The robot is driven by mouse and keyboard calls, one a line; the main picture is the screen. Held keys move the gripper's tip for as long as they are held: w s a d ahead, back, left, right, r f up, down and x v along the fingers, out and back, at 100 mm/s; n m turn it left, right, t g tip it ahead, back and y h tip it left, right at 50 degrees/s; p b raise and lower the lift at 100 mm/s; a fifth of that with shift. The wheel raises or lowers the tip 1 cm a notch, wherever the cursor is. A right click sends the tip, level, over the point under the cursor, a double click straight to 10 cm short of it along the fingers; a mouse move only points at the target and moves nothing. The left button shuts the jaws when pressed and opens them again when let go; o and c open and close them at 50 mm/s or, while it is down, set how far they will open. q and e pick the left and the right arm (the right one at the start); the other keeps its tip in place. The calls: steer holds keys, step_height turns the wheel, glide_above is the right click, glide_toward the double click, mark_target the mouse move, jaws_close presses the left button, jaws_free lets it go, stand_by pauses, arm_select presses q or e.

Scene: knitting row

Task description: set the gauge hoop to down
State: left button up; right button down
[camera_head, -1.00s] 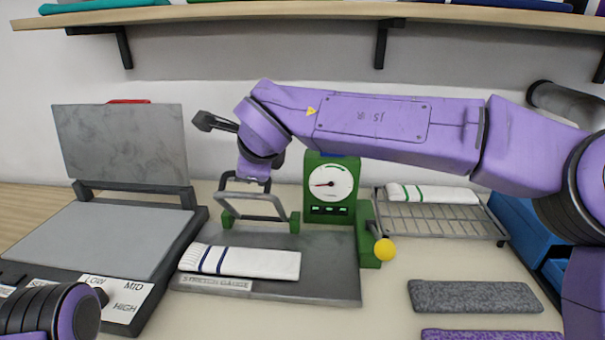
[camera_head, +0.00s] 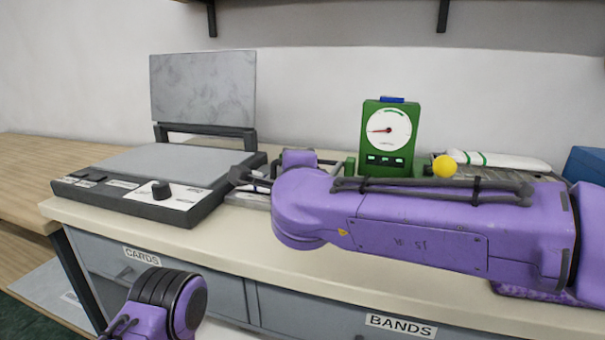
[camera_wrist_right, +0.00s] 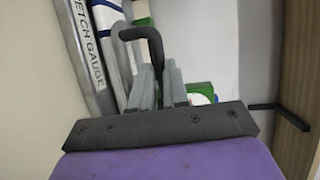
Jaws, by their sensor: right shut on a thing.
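The green stretch gauge (camera_head: 389,140) with its round white dial stands at the back of the bench. Its base is mostly hidden behind my right arm, and in the head view I cannot make out the hoop. In the right wrist view the hoop shows as a dark bent bar (camera_wrist_right: 152,40), and my right gripper (camera_wrist_right: 159,74) is shut on it. The hoop's angle to the base cannot be read clearly. A white band with blue stripes (camera_wrist_right: 116,45) lies beside it on the gauge base, labelled in part "ETCH GAUGE" (camera_wrist_right: 88,45). My left gripper is out of view.
A grey press (camera_head: 203,90) with its lid raised stands to the left. A yellow ball knob (camera_head: 445,166) is right of the dial. A rack with a green-striped white band (camera_head: 495,160) and a blue bin (camera_head: 588,165) are farther right. Drawers (camera_head: 200,290) are below the bench.

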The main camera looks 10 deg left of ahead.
steer(key=shift+s+f+b, duration=0.15)
steer(key=shift+f+b, duration=0.3)
steer(key=shift+f, duration=0.55)
steer(key=c, duration=1.1)
jaws_free()
steer(key=shift+d, duration=0.15)
steer(key=v, duration=1)
steer(key=shift+s+p, duration=0.25)
steer(key=shift+p, duration=0.1)
